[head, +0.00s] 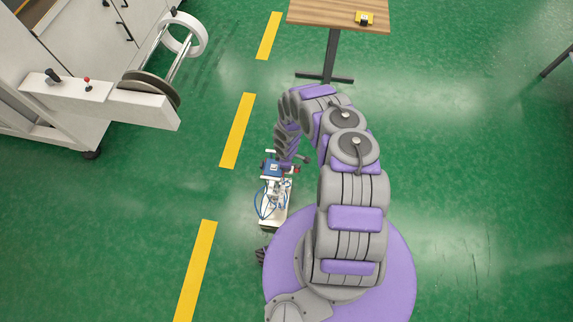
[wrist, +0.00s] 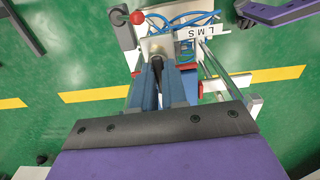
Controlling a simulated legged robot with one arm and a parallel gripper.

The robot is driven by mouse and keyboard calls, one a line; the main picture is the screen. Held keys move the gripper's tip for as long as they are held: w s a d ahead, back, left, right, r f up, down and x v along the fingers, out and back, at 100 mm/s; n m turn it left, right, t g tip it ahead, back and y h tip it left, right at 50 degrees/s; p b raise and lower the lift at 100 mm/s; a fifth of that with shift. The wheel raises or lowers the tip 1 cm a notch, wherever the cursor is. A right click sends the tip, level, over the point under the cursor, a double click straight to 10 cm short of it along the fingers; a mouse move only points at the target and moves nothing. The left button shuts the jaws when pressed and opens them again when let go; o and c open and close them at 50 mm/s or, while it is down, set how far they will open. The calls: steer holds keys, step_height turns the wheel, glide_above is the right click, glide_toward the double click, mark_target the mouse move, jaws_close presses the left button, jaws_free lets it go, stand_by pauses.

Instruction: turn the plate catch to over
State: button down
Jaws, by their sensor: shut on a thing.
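My gripper (wrist: 159,66) shows in the wrist view with its two blue fingers closed on a slim black lever (wrist: 158,77), which looks like the plate catch. The lever stands between the fingers, in front of a pale metal plate (wrist: 156,46). Its lower part is hidden by my gripper, and I cannot tell its exact position. In the head view, a small unit with a white base (head: 270,217) and blue hoses stands beside my base. My wrist partly covers its far end, and the lever cannot be made out there.
A red ball knob (wrist: 137,17) sits close to the left of the plate. A large white machine (head: 130,104) stands left, a wooden table (head: 335,14) ahead. Green floor lies between.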

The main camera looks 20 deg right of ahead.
stand_by(0.4)
steer(key=c, duration=1.2)
jaws_free()
steer(key=shift+o, duration=0.2)
step_height(320, 180, up, 17)
steer(key=p, duration=1)
steer(key=shift+r, duration=0.15)
